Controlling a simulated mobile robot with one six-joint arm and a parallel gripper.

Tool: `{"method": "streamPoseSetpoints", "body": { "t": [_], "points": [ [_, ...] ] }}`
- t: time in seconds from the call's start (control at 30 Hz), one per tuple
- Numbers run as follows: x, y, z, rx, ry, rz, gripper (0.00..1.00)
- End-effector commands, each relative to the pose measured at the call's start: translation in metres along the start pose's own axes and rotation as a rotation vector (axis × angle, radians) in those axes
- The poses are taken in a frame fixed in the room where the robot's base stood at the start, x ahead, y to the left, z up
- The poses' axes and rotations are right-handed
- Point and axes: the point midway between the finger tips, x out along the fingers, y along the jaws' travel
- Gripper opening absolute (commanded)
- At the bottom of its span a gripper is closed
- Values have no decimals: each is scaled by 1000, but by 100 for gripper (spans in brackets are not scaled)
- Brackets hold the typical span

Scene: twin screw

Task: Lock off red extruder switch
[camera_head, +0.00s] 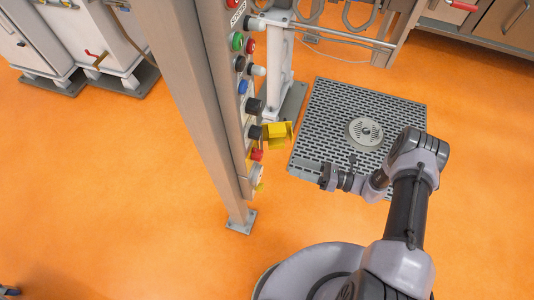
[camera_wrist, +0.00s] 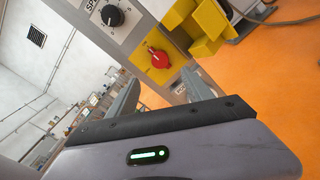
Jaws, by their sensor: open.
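The red extruder switch (camera_wrist: 159,58) is a red rotary knob on a yellow plate in the wrist view. In the head view the red knob (camera_head: 257,154) sits low on the grey control post. A yellow hinged cover (camera_wrist: 208,20) stands swung open beside the switch; it also shows in the head view (camera_head: 279,134). My gripper (camera_wrist: 160,98) is open and empty, its two grey fingers apart below the knob in the wrist view. In the head view my gripper (camera_head: 308,168) is to the right of the post, apart from the switch.
A black knob (camera_wrist: 112,15) is on the panel beside the switch. The grey post (camera_head: 205,110) stands on the orange floor. A metal floor grate (camera_head: 325,110) with a round drain lies behind my arm.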

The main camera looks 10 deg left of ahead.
Motion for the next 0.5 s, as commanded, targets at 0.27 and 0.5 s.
{"method": "streamPoseSetpoints", "body": {
  "t": [0.27, 0.5],
  "points": [
    [84, 1, -3, -2, 6, 5, 59],
    [123, 1, -2, -3, 4, 2, 59]
  ]
}}
